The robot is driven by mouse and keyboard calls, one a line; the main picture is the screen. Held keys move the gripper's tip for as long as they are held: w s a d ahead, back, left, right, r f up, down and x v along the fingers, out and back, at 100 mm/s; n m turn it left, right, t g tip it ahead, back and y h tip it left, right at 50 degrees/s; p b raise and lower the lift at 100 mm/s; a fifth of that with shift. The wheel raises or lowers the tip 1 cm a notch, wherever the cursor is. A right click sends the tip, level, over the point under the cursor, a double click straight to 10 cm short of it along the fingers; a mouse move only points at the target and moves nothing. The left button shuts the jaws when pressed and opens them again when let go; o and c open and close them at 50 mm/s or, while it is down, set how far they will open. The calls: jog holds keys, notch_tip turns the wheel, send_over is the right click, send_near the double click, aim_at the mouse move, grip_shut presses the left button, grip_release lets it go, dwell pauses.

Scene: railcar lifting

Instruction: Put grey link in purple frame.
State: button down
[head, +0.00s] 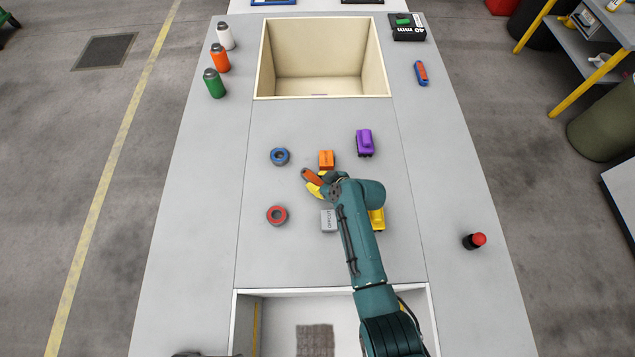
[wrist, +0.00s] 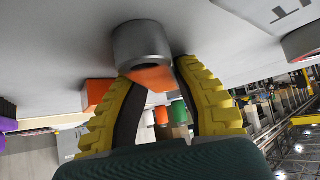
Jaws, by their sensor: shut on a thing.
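My gripper (head: 314,178), with yellow fingers, is over the middle of the table. It is shut on an orange piece with a grey, hollow-ended cylinder (wrist: 142,42), which shows between the fingertips in the wrist view. In the head view only its orange part (head: 312,176) is clear. I see no separate grey link for certain; a grey lettered block (head: 328,221) lies below my gripper in the picture. No purple frame is clearly visible.
An orange block (head: 326,159) is close beyond my gripper. A blue ring (head: 279,156) and a red ring (head: 277,215) lie left. A yellow toy (head: 377,219) is partly behind my arm. A deep open bin (head: 262,75) is at the back, with bottles (head: 220,58) beside it.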

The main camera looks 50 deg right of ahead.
aim_at(317, 182)
notch_tip(317, 182, up, 10)
jog(key=p, duration=0.2)
dwell(0.3)
jog(key=a+f, duration=0.1)
jog(key=a, duration=0.4)
jog(key=a+f, duration=0.2)
jog(key=a, duration=0.4)
jog(key=w+a+f, duration=0.1)
jog(key=a, duration=0.4)
jog(key=shift+a+f, duration=0.15)
jog(key=shift+f, duration=0.05)
jog(key=s+a, duration=0.1)
jog(key=a, duration=0.3)
jog(key=s+a, duration=0.1)
jog(key=a, duration=0.4)
jog(key=s+a, duration=0.1)
jog(key=a, duration=0.3)
jog(key=shift+s+a, duration=0.1)
jog(key=shift+a, duration=0.2)
jog(key=s+r+p, duration=0.3)
jog(key=r+p, duration=0.8)
jog(key=p, duration=0.1)
jog(key=s+r+p, duration=0.4)
jog(key=r+p, duration=0.7)
jog(key=p, duration=0.2)
jog(key=shift+s+d, duration=0.2)
jog(key=shift+d, duration=0.05)
